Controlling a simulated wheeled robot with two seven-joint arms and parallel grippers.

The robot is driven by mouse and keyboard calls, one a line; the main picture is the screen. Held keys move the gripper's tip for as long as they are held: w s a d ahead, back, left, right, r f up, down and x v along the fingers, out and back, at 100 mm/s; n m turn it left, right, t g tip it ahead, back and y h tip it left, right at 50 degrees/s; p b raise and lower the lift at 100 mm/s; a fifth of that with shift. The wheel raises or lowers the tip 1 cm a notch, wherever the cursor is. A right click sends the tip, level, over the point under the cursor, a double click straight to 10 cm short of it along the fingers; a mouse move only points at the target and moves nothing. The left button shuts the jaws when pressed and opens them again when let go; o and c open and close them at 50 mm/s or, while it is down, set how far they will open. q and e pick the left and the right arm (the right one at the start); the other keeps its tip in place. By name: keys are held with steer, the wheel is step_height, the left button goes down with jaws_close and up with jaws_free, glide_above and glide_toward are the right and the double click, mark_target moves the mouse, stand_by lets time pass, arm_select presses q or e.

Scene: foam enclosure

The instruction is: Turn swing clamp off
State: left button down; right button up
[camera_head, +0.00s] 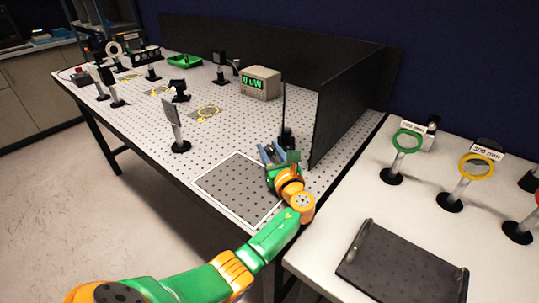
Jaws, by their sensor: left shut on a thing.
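My left arm comes in from the lower left and reaches the right front part of the perforated table. My left gripper (271,153) has blue-grey fingers, small in the picture, beside a black upright device (286,134) with a thin tall post. This device appears to be the swing clamp. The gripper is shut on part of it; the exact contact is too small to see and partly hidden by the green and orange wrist. My right gripper is out of view.
A dark partition (342,116) stands close right of the gripper. A grey plate (236,188) lies at the table's front edge. A display box (260,83) and several post-mounted optics stand farther back. A side table (330,246) holds ring-shaped mounts and a black tray (400,268).

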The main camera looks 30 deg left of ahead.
mark_target(272, 153)
arm_select(q)
steer(key=shift+n+g+y+b, duration=0.3)
steer(key=shift+n+g+b, duration=0.1)
steer(key=shift+g, duration=0.1)
steer(key=c, duration=0.5)
jaws_free()
steer(key=v, duration=0.7)
steer(key=shift+d, duration=0.1)
